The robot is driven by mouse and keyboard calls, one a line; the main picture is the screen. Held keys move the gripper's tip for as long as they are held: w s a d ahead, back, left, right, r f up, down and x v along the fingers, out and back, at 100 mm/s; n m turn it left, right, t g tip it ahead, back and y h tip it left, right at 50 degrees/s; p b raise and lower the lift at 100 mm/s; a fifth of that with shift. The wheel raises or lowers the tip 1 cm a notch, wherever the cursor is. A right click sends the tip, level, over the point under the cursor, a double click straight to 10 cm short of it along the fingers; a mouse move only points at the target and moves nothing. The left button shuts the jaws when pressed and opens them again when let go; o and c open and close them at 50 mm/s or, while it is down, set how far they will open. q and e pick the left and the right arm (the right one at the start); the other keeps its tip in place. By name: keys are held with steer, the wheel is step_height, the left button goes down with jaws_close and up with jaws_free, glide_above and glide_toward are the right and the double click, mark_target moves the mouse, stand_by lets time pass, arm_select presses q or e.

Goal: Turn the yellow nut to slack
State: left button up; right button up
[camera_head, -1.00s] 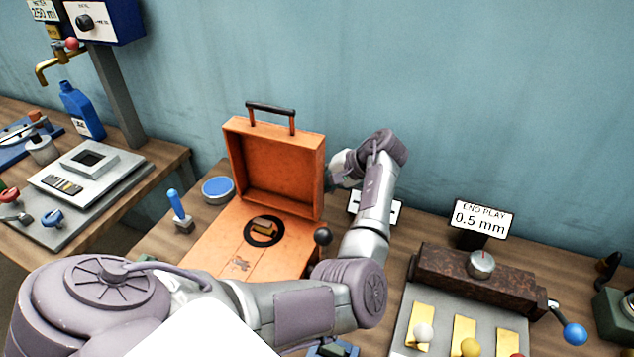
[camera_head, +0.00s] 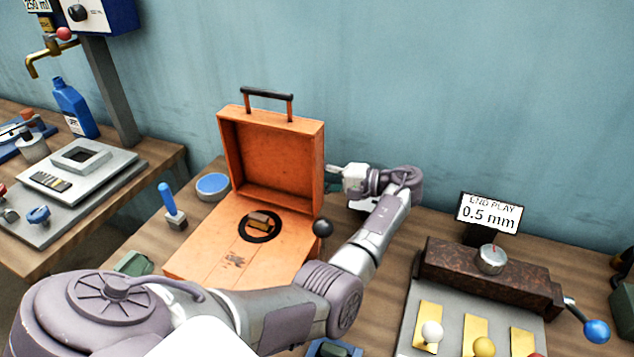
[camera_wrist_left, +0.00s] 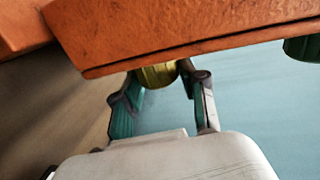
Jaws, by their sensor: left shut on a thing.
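The orange case (camera_head: 292,247) stands open on the bench, with its lid (camera_head: 270,150) upright at the back. My left gripper (camera_wrist_left: 160,82) is shut on the yellow nut (camera_wrist_left: 157,76), just under the orange edge in the left wrist view. In the head view my left gripper (camera_head: 334,178) is at the right side of the lid, partly hidden behind it. The nut is hidden in the head view. My right gripper is not in view.
An "END PLAY 0.5 mm" sign (camera_head: 490,213) stands behind a gauge block (camera_head: 480,268) with a blue-knobbed handle (camera_head: 597,331). A blue-topped round tin (camera_head: 212,185) and blue-handled tool (camera_head: 168,197) stand left of the case.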

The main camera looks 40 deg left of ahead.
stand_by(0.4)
arm_select(q)
steer(key=o, duration=1.2)
steer(key=shift+c, duration=0.2)
steer(key=v, duration=1.2)
steer(key=shift+d, duration=0.1)
